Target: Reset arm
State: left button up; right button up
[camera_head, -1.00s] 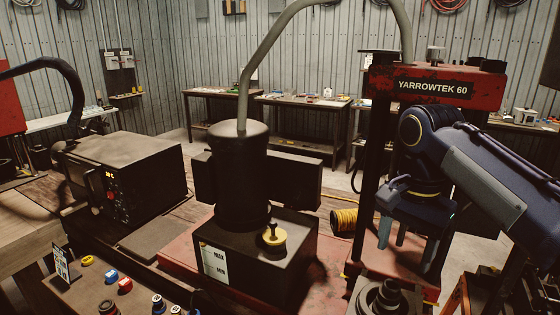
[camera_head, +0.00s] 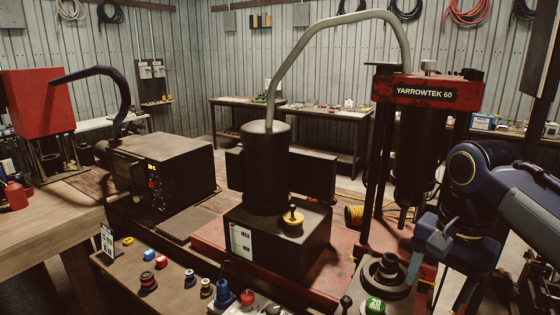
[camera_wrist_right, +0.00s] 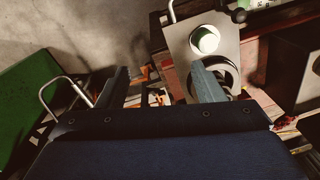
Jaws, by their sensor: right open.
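My right gripper (camera_head: 425,278) is at the right of the head view, beside the red press labelled YARROWTEK 60 (camera_head: 425,93). Its fingers point down and stand apart, with nothing between them. In the right wrist view the two fingers of my right gripper (camera_wrist_right: 163,88) also show apart and empty. The right finger overlaps a round metal ring on the press's base plate (camera_wrist_right: 187,50) in the picture; I cannot tell whether they touch. My left gripper is in neither view.
A black pump unit with a yellow cap (camera_head: 291,222) stands left of the press. A control box (camera_head: 172,172) and a panel of coloured buttons are further left. A green surface (camera_wrist_right: 38,110) lies at the wrist view's left.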

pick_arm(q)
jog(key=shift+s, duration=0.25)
pick_arm(e)
jog(key=s+a+f+n+t+y, duration=0.1)
jog(key=s+a+f+n+t, duration=0.1)
jog(key=s+f, duration=0.5)
jog(key=s+a+f+n+t+y, duration=0.2)
jog(key=s+f+n, duration=0.3)
jog(key=s+f, duration=0.3)
jog(key=shift+s+a+f+n+t, duration=0.15)
jog(key=shift+a+f+n+t, duration=0.15)
jog(key=shift+f+t, duration=0.25)
